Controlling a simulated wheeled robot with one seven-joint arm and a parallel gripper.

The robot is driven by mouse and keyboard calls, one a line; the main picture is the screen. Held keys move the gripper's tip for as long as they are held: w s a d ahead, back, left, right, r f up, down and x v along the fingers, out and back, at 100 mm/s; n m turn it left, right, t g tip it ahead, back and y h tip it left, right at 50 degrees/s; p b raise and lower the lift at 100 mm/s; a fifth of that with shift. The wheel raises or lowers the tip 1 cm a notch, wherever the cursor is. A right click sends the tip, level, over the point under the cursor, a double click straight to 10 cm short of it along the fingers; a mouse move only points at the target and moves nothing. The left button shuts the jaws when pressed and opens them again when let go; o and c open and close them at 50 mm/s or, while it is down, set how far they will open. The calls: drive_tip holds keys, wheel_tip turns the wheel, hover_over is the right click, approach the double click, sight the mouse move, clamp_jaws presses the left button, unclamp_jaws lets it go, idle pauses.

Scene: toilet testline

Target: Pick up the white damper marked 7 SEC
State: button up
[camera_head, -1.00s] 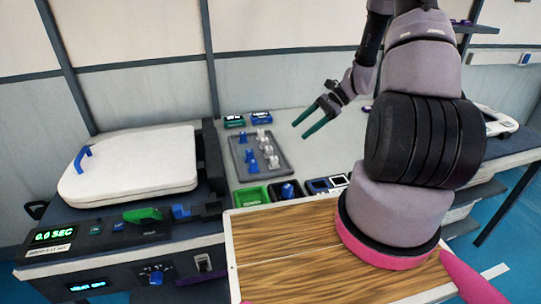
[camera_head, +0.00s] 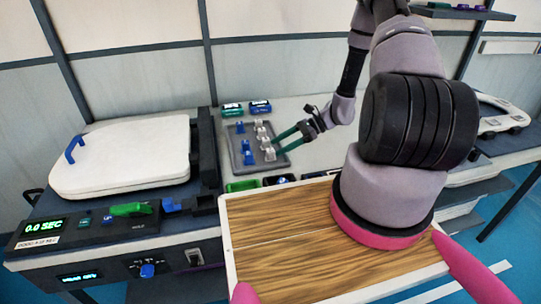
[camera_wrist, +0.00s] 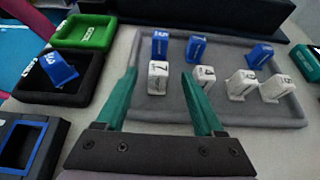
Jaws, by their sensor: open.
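The white damper marked 7 (camera_wrist: 158,78) stands upright at the left end of the white row in the wrist view. It stands on a grey tray (camera_wrist: 285,112). In the head view it appears to be the front white damper (camera_head: 269,154). My gripper (camera_wrist: 160,75) has its green fingers apart and empty, with the damper appearing between the fingertips in the wrist view. Whether the fingers flank it at its height or are short of it cannot be told. In the head view my gripper (camera_head: 277,143) reaches over the tray's right side.
Several other white dampers (camera_wrist: 205,77) stand close to the right of the 7 one. A blue row (camera_wrist: 196,48) stands behind. A green bin (camera_wrist: 85,33) and a black bin (camera_wrist: 80,90) holding a blue damper lie left of the tray.

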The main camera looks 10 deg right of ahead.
sight(270, 150)
drive_tip(key=x, duration=0.4)
drive_tip(key=shift+a, duration=0.1)
clamp_jaws()
drive_tip(key=shift+r, duration=0.2)
